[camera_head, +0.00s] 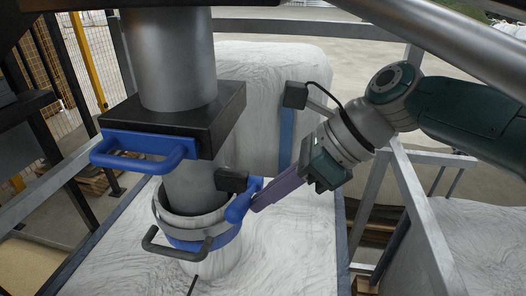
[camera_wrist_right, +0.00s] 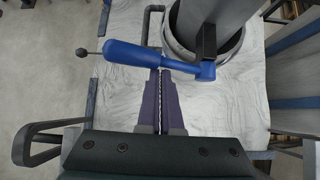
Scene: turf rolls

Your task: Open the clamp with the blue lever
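The blue lever (camera_head: 241,203) sticks out at the right side of the clamp (camera_head: 188,225), a grey and blue band around the lower end of a grey vertical tube. In the right wrist view the lever (camera_wrist_right: 138,56) lies crosswise at the fingertips, its thick handle to the left and its narrow end at a dark bracket by the tube. My right gripper (camera_head: 255,206) has purple fingers close together, with only a thin line between them (camera_wrist_right: 160,72). Its tips are at the lever, perhaps touching; the lever does not appear between the fingers. My left gripper is out of view.
A black block (camera_head: 220,110) with a blue handle (camera_head: 145,150) surrounds the tube above the clamp. A dark grey handle (camera_head: 178,252) projects at the clamp's front. White wrapped material (camera_head: 295,255) lies below. Grey metal rails (camera_head: 415,210) stand at the right.

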